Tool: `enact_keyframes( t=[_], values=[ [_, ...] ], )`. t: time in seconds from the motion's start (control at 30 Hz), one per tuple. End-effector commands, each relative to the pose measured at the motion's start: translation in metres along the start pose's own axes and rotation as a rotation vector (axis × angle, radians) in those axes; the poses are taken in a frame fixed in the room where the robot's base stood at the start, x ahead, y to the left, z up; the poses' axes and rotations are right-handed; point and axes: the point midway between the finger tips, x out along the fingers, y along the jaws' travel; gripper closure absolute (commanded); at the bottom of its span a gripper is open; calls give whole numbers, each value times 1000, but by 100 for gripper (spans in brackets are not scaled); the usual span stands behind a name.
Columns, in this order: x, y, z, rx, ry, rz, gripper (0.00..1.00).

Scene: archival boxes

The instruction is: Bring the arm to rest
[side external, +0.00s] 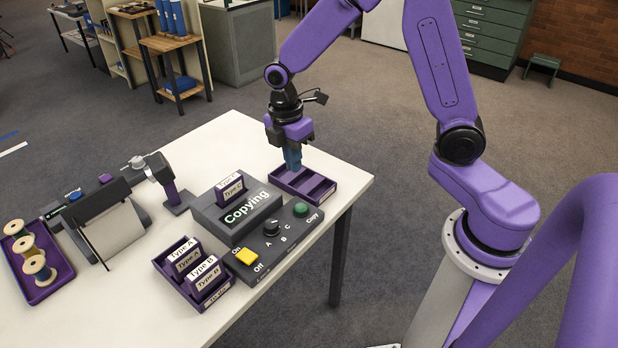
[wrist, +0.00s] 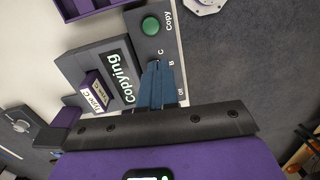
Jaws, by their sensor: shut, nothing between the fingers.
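My gripper (side external: 292,165) is shut and empty, its blue fingers pointing down. In the side view it overlaps the far-left end of an empty purple divided tray (side external: 318,190); its height above the table is hard to judge. In the wrist view the shut fingers (wrist: 157,70) appear in front of the grey copying machine (wrist: 92,62). The copying machine (side external: 212,217) carries a purple box labelled Type C (side external: 230,186) at its back. Its panel has a yellow switch (side external: 246,256), a dial (side external: 271,228) and a green button (side external: 301,209).
A purple tray (side external: 204,305) at the front holds Type A (side external: 185,253) and Type B (side external: 204,275) boxes. Thread spools (side external: 34,264) sit in a tray at the left, beside a device with white paper (side external: 112,235). The white table (side external: 238,140) is bare behind the machine.

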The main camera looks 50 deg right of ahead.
Motion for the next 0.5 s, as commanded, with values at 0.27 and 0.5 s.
enact_keyframes(
  t=[0.27, 0.5],
  values=[
    [-34, -81, -18, 129, 18, 43, 100],
    [-51, -154, -13, 248, 46, 65, 100]
  ],
)
